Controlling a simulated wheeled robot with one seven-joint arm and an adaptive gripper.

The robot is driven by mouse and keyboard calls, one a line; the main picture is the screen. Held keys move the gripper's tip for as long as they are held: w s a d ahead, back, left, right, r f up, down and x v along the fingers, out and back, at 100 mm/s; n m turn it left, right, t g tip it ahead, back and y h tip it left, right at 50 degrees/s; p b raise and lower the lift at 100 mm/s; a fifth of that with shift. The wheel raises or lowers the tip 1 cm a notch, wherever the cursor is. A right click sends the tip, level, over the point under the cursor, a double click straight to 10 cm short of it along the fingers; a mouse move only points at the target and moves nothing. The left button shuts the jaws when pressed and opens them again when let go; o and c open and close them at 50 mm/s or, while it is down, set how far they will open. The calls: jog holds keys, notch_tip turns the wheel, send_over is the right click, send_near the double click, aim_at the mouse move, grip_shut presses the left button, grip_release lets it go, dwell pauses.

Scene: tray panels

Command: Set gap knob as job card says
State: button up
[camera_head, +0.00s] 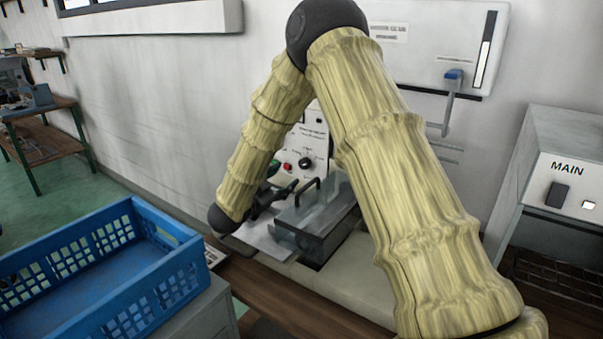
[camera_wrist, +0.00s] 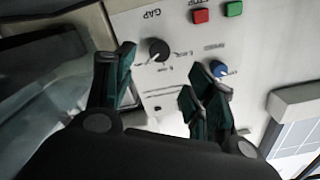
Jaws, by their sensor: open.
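The gap knob (camera_wrist: 159,50) is a round black knob with a pale pointer mark, on a white panel (camera_wrist: 185,25), under upside-down GAP lettering in the wrist view. It also shows as a small dark knob (camera_head: 305,163) in the head view, right of the red button. My gripper (camera_wrist: 162,88) is open, its dark green fingers apart, with the knob seen beyond the gap between them. No contact with the knob shows. In the head view my gripper (camera_head: 273,198) is low in front of the panel, partly hidden. I cannot make out a job card.
A blue speed knob (camera_wrist: 218,69) sits close beside one finger. Red (camera_wrist: 200,16) and green (camera_wrist: 234,8) buttons are nearby. A clear-sided tray (camera_head: 318,222) stands right of my gripper, with a blue crate (camera_head: 128,285) left and a MAIN box (camera_head: 570,195) right.

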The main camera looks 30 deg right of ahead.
aim_at(302, 166)
jog(key=p+x, duration=0.1)
jog(key=x, duration=0.9)
jog(key=shift+d, duration=0.25)
jog(key=shift+c, duration=0.3)
jog(key=c, duration=1)
